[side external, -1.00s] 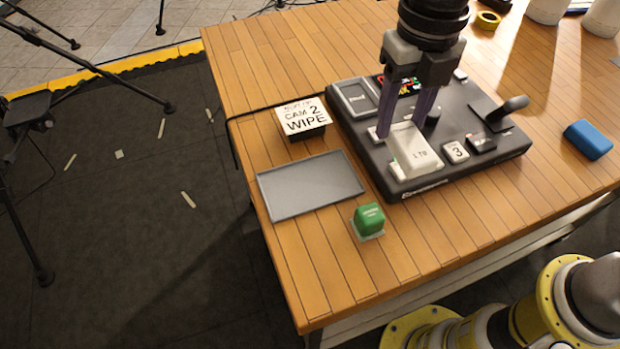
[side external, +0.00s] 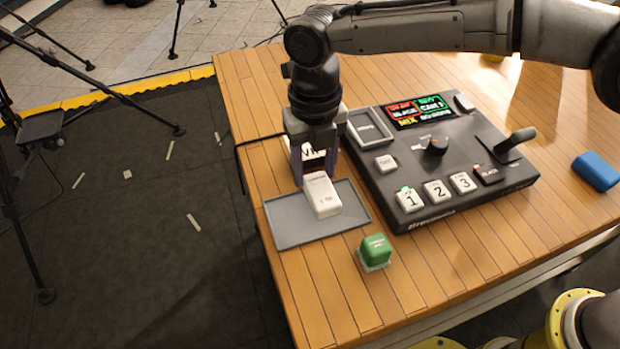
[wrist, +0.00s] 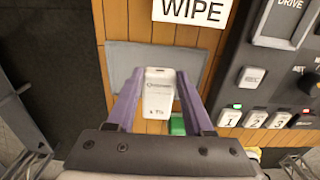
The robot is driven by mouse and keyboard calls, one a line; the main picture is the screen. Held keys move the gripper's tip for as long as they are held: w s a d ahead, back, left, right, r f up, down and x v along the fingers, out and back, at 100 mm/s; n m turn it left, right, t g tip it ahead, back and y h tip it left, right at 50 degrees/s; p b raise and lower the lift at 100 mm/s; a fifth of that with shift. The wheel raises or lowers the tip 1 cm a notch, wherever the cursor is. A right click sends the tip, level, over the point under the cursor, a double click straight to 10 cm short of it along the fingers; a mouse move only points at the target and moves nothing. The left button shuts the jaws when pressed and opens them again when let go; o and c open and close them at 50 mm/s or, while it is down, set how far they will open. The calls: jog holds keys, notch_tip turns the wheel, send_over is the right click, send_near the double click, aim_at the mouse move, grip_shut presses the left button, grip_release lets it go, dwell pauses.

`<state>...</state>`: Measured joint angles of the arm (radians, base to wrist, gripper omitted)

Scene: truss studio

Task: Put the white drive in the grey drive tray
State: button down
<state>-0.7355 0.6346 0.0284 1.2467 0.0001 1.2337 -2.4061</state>
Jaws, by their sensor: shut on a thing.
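The white drive (side external: 322,196) is held between the purple fingers of my gripper (side external: 314,172), which is shut on it. It also shows between the fingers in the wrist view (wrist: 158,95). The drive is over the right half of the grey drive tray (side external: 285,231), tilted in the side view. I cannot tell whether its lower end touches the tray floor. The tray lies flat on the wooden table, and no other thing shows in it. In the wrist view the tray (wrist: 122,57) shows behind the drive.
The dark switcher panel (side external: 450,208) with numbered buttons stands right of the tray. A green block (side external: 375,250) sits close to the tray's front right. A white WIPE sign (wrist: 193,10) stands behind the tray. A blue block (side external: 596,171) lies far right.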

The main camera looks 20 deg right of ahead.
aim_at(310, 182)
jog(key=shift+w+a+f, duration=0.25)
jog(key=shift+w+f, duration=0.05)
jog(key=shift+f, duration=1.6)
jog(key=shift+f, duration=0.1)
jog(key=shift+c, duration=1.4)
grip_release()
jog(key=shift+f, duration=0.1)
notch_tip(310, 182, up, 12)
jog(key=shift+r, duration=0.2)
